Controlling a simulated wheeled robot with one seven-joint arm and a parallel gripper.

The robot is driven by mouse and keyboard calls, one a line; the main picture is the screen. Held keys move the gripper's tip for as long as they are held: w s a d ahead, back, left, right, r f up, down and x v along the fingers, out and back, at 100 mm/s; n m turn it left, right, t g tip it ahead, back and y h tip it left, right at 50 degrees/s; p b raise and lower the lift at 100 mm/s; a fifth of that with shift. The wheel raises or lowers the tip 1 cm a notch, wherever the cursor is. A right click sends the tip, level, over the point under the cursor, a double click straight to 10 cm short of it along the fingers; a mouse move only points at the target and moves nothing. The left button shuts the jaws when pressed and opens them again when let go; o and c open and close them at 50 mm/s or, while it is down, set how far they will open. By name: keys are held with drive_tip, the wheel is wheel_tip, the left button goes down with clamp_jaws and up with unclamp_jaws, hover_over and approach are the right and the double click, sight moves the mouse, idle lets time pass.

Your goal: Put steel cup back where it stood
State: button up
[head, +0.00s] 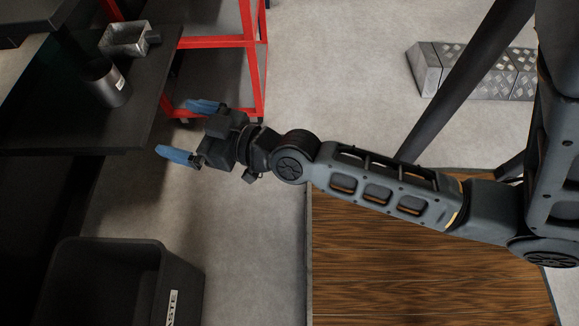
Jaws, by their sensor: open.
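The steel cup (107,86), a grey metallic cylinder with a small white label, is on the dark shelf (125,132) at the upper left. It looks tilted in this view, and its upper end is close to a dark part, so I cannot tell if they touch. My gripper (174,128) is to the right of and below the cup in the picture, just off the shelf's right edge. Its two blue fingers are spread apart with nothing between them. The gripper is clear of the cup.
A square metal box (128,39) with an open top is behind the cup on the shelf. A red frame (248,75) rises behind my gripper. A black waste bin (102,285) stands at the lower left. A wood-grain surface (420,270) lies below my arm. Grey floor is open between.

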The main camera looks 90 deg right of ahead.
drive_tip(key=s+a+r+n+y, duration=0.1)
drive_tip(key=s+a+r+y, duration=0.1)
drive_tip(key=s+a, duration=0.3)
drive_tip(key=s+a+r+n+g+y, duration=0.1)
drive_tip(key=s+a, duration=0.5)
drive_tip(key=s, duration=0.8)
wheel_tip(320, 180, up, 2)
drive_tip(key=shift+a+r+n+y, duration=0.15)
drive_tip(key=shift+a+n+y, duration=0.15)
drive_tip(key=shift+n+y, duration=0.5)
drive_tip(key=shift+s, duration=0.1)
